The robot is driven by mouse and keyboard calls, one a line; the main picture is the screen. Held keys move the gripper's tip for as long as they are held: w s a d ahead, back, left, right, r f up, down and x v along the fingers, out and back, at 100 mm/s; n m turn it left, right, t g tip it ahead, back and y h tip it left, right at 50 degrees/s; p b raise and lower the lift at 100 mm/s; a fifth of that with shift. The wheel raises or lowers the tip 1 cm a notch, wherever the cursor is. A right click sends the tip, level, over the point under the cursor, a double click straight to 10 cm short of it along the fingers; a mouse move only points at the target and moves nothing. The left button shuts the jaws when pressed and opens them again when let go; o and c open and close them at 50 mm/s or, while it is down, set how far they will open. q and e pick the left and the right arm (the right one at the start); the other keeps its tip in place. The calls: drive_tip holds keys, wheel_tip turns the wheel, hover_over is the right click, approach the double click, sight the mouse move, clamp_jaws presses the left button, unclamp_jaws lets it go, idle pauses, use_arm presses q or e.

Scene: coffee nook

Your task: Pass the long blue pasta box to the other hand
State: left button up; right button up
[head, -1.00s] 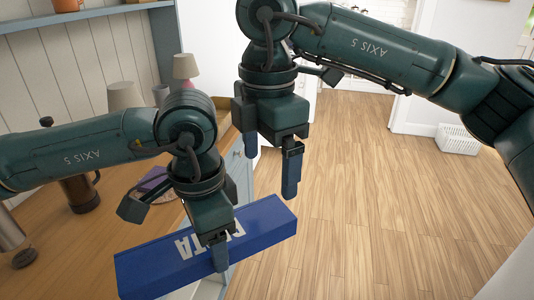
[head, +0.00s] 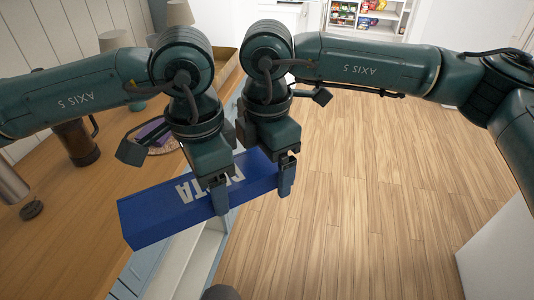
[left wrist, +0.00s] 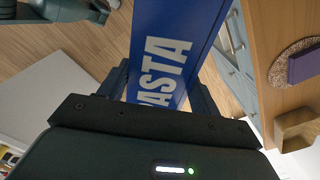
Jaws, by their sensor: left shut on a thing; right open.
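The long blue pasta box (head: 160,214) with white lettering is held in the air, slanting from lower left to upper right. My left gripper (head: 218,198) is shut across its middle; the far finger is hidden. In the left wrist view the box (left wrist: 172,40) runs up from between the fingers of my left gripper (left wrist: 160,90). My right gripper (head: 280,178) is open at the box's right end, close beside my left gripper. One finger shows in front of that end; the other is hidden, so I cannot tell whether it touches.
The wooden counter (head: 75,235) on the left holds a brown cylinder (head: 75,142), a purple item (head: 152,132) on a round mat and a wooden tray (head: 226,62). A shelf with packages (head: 370,18) stands at the back.

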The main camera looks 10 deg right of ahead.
use_arm(q)
drive_tip(key=shift+d, duration=0.1)
use_arm(e)
drive_tip(key=c, duration=1.3)
use_arm(q)
drive_tip(key=o, duration=1.4)
use_arm(e)
drive_tip(key=shift+r, duration=0.1)
drive_tip(key=shift+c, duration=0.7)
use_arm(q)
drive_tip(key=shift+o, duration=0.2)
